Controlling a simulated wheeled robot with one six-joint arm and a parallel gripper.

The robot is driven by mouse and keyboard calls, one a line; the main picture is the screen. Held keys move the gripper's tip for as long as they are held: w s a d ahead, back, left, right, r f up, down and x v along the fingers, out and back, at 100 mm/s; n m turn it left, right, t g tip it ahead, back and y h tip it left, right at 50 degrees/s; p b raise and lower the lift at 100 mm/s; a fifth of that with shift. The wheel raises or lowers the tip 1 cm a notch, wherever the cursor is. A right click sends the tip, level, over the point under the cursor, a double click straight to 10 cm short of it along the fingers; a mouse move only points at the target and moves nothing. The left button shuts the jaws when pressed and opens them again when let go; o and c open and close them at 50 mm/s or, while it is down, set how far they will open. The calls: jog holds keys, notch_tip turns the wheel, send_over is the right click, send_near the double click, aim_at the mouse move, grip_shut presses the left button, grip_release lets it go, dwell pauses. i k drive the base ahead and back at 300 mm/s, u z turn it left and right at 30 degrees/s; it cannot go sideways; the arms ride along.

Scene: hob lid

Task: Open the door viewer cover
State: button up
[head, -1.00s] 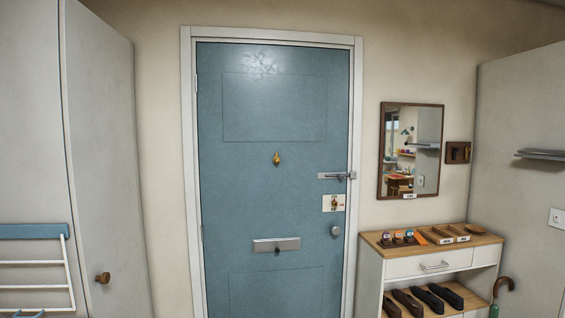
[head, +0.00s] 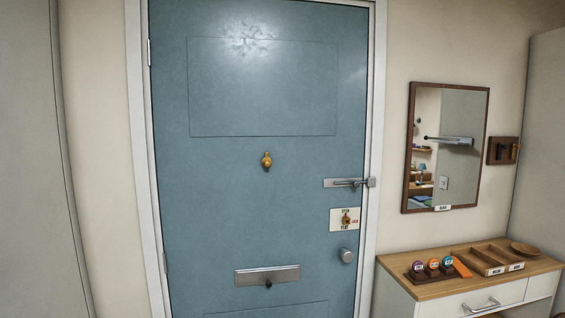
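The blue door (head: 230,220) stands shut in its white frame, filling the middle of the head view. The door viewer cover (head: 266,161), a small brass piece, sits at the door's middle, below the upper panel. It appears to hang over the viewer, but it is too small to tell for certain. My gripper does not show directly in the head view. A grey arm-like shape in the mirror may be mine, but I cannot tell its gripper's state.
The door also bears a bolt (head: 347,183), a labelled lock plate (head: 344,219), a round knob (head: 346,256) and a letter plate (head: 267,275). Right of it are a mirror (head: 412,150), a key rack (head: 503,151) and a wooden-topped cabinet (head: 440,291) with small items.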

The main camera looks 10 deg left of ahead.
aim_at(267, 161)
jog(key=u, duration=0.45)
jog(key=i, duration=1.1)
jog(key=u, duration=0.65)
